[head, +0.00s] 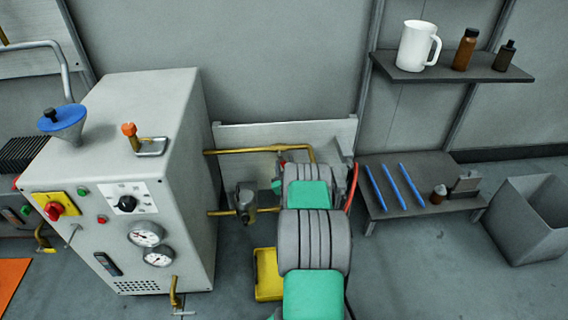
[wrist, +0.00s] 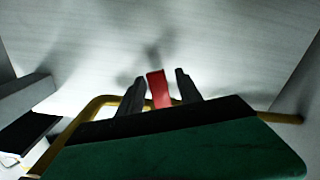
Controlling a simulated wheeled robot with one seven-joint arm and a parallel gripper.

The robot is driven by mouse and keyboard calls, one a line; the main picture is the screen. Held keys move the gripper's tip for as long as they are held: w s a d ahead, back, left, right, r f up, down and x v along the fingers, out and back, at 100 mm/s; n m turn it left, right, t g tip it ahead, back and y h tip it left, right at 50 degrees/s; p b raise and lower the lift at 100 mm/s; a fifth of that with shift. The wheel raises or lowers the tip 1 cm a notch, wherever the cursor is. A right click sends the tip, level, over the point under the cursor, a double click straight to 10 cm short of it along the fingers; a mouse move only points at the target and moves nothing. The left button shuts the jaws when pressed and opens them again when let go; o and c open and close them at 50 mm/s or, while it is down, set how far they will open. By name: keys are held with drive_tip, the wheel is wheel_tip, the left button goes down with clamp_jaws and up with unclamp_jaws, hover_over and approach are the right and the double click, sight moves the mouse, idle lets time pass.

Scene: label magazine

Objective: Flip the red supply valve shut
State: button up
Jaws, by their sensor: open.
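In the wrist view, the red valve handle (wrist: 158,90) stands up between the two dark fingers of my gripper (wrist: 159,78). The fingers are open, with a visible gap on each side of the handle. Behind it is a pale panel. A brass pipe (wrist: 95,108) shows to the left and right behind the gripper body. In the head view, my arm covers most of the gripper and the valve. Only a small bit of red (head: 282,163) shows near the end of the brass pipe (head: 245,150).
A grey machine cabinet (head: 187,190) with gauges, a dial and a red knob stands left of my arm. A lower brass pipe with a dark fitting (head: 245,200) is close by. A shelf (head: 450,68) and a low bench (head: 440,175) stand right; an open grey bin (head: 535,235) is beyond.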

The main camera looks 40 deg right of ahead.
drive_tip(key=shift+w+d, duration=0.4)
drive_tip(key=shift+w, duration=0.15)
drive_tip(key=shift+c, duration=0.4)
clamp_jaws()
idle(0.6)
